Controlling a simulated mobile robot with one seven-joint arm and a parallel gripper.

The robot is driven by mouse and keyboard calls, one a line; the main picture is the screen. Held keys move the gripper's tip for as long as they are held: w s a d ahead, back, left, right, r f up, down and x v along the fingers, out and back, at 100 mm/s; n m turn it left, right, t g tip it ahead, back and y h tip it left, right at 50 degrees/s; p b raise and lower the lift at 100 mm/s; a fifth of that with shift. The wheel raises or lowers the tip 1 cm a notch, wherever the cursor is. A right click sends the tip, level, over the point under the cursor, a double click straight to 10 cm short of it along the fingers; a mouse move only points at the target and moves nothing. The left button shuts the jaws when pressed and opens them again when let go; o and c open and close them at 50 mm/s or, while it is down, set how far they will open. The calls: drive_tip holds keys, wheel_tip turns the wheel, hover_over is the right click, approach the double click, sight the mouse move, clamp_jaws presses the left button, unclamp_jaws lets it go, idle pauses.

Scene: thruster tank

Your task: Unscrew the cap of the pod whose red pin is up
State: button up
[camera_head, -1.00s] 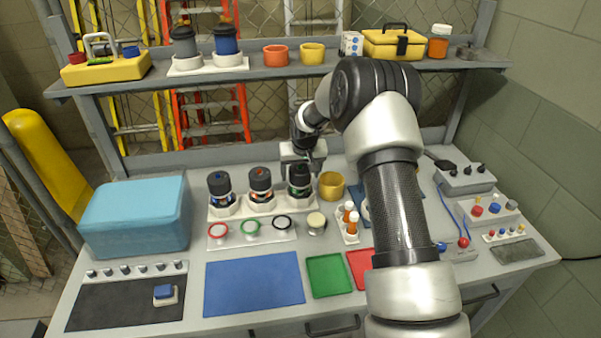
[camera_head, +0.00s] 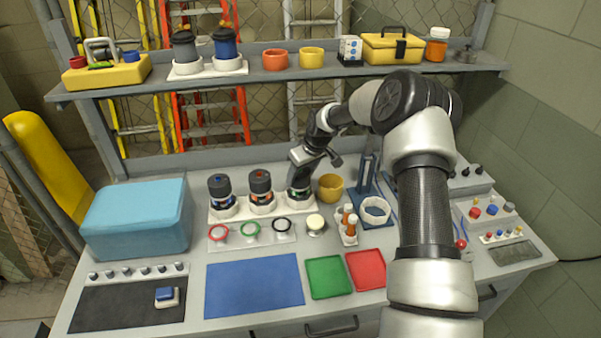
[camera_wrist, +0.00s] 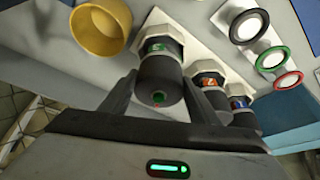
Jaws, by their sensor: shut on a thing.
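Three dark-capped pods stand in a row in white holders: the left pod (camera_head: 221,187) with a blue pin on top, the middle pod (camera_head: 260,184) with a red pin on top, and the right pod (camera_head: 298,199). My gripper (camera_head: 301,180) is at the right pod and hides most of it. In the wrist view, my gripper (camera_wrist: 160,80) is shut on that pod's dark cap (camera_wrist: 158,78), a finger on either side. This cap shows a green pin, and a green label is under it. The orange-labelled middle pod (camera_wrist: 209,84) and the blue-labelled left pod (camera_wrist: 240,106) stand clear beside it.
A yellow cup (camera_head: 330,187) stands close right of the gripped pod. Several ringed round pieces, including a red ring (camera_head: 219,232), lie in front. Orange bottles (camera_head: 349,224) stand front right. A blue mat (camera_head: 254,285) leaves free room in front; a blue box (camera_head: 136,220) is left.

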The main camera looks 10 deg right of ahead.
drive_tip(key=n, duration=0.2)
drive_tip(key=n+g+y+b, duration=0.1)
drive_tip(key=n, duration=0.1)
drive_tip(key=n+y, duration=0.1)
drive_tip(key=n, duration=0.1)
drive_tip(key=shift+a+f+g, duration=0.2)
drive_tip(key=shift+a+g, duration=0.05)
drive_tip(key=shift+g, duration=0.05)
drive_tip(key=n, duration=0.2)
drive_tip(key=n+g+b, duration=0.1)
drive_tip(key=n, duration=0.1)
drive_tip(key=shift+a+g+y+b, duration=0.2)
drive_tip(key=shift+g+y+b, duration=0.1)
drive_tip(key=shift+s+n+g, duration=0.2)
drive_tip(key=shift+n+g, duration=0.1)
drive_tip(key=shift+n, duration=0.4)
drive_tip(key=o, duration=1.1)
drive_tip(key=shift+w+d+r, duration=0.1)
drive_tip(key=shift+d, duration=0.1)
